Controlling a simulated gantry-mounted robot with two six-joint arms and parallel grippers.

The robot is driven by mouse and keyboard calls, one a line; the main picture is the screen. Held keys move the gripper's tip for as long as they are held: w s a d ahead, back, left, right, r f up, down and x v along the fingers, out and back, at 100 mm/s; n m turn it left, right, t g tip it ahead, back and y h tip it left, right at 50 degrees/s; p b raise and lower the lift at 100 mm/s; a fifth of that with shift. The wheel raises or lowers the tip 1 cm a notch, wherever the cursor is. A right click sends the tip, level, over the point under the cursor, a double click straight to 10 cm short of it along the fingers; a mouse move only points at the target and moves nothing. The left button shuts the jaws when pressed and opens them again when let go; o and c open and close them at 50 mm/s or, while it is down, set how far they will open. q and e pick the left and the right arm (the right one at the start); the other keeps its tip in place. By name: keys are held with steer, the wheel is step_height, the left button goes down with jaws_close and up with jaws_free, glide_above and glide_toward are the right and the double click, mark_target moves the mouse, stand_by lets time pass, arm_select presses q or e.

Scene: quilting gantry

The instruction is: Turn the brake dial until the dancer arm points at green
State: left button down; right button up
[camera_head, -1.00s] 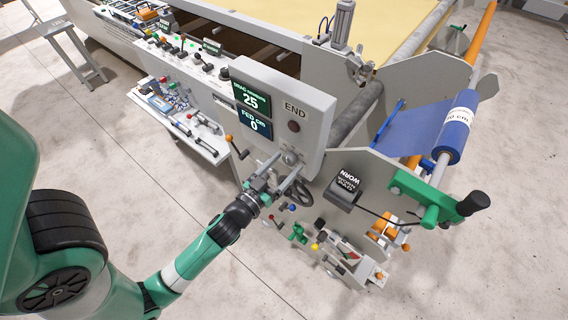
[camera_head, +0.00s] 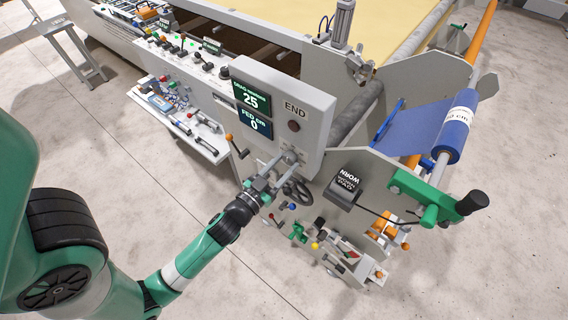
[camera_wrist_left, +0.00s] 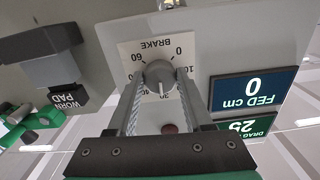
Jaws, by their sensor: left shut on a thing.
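The grey brake dial (camera_wrist_left: 159,76) sits on a white plate (camera_wrist_left: 128,50) lettered BRAKE with a number scale. It also shows in the head view (camera_head: 290,157), low on the grey END panel. My left gripper (camera_wrist_left: 158,82) is shut on the dial, one finger on each side. In the head view my left gripper (camera_head: 282,168) reaches up to the panel from the lower left. A small plate with red and green patches (camera_head: 347,253) shows below the side plate; I cannot tell where the dancer arm points. My right gripper is not in view.
The drag screen (camera_head: 250,97) reads 25 and the fed screen (camera_head: 254,123) reads 0. A black handwheel (camera_head: 298,191) lies just below my left gripper. The worn pad box (camera_head: 345,192) and blue roll (camera_head: 457,127) are to the right.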

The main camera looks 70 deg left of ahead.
arm_select(q)
steer(key=shift+m+p, duration=0.45)
steer(key=shift+m, duration=2.15)
steer(key=shift+c, duration=1.5)
jaws_free()
steer(key=b+v, duration=0.7)
steer(key=v, duration=0.4)
steer(key=shift+s, duration=0.3)
